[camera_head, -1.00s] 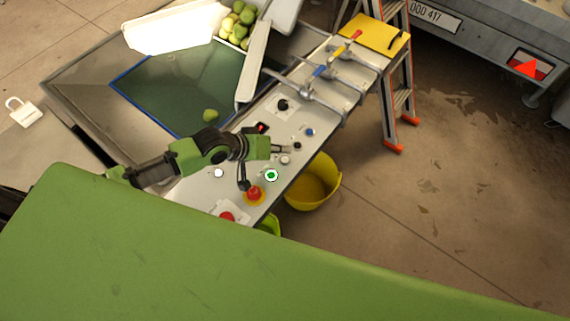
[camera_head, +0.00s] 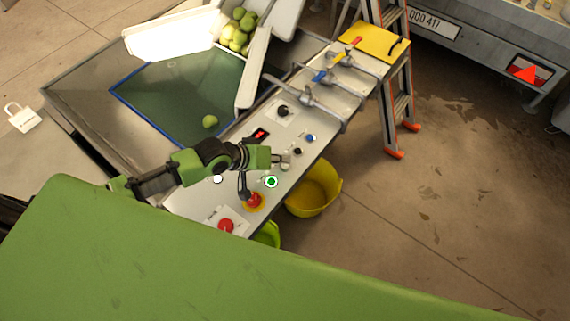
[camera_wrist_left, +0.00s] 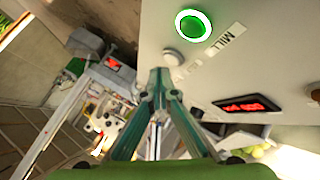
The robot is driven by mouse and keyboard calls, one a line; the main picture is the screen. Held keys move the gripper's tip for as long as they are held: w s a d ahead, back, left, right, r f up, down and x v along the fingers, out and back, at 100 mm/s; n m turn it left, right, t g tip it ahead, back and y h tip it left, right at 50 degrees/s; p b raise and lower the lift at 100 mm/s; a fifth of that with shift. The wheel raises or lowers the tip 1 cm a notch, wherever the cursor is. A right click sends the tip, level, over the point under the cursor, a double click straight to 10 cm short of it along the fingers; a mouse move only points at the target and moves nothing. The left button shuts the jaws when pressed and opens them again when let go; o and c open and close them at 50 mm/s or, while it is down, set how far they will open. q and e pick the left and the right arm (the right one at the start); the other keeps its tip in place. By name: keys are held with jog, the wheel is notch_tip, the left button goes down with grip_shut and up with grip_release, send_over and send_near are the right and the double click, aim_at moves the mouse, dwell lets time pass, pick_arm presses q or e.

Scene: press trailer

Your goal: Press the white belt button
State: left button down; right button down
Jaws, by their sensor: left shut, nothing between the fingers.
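My left gripper (camera_head: 278,158) reaches over the control panel (camera_head: 190,197) from the left, its fingers together and empty. A small whitish button (camera_head: 285,166) sits just beside the fingertips. In the left wrist view the closed fingers (camera_wrist_left: 160,92) point at this white button (camera_wrist_left: 172,57), with a gap in the picture; I cannot tell whether they touch. Its label is partly visible and unreadable. Another white button (camera_head: 217,179) lies left of the wrist, below the arm. My right gripper is not in view.
A green button (camera_head: 271,182), labelled MILL, is close to the white one. Red knobs (camera_head: 254,200) and (camera_head: 226,225) sit nearer on the panel. A red display (camera_head: 260,134), black knob (camera_head: 283,111) and blue button (camera_head: 311,138) lie farther. A yellow bucket (camera_head: 314,192) stands right.

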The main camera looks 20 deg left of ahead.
pick_arm(q)
jog(key=shift+f, duration=0.1)
dwell(0.6)
jog(key=shift+f, duration=0.3)
jog(key=shift+f, duration=0.1)
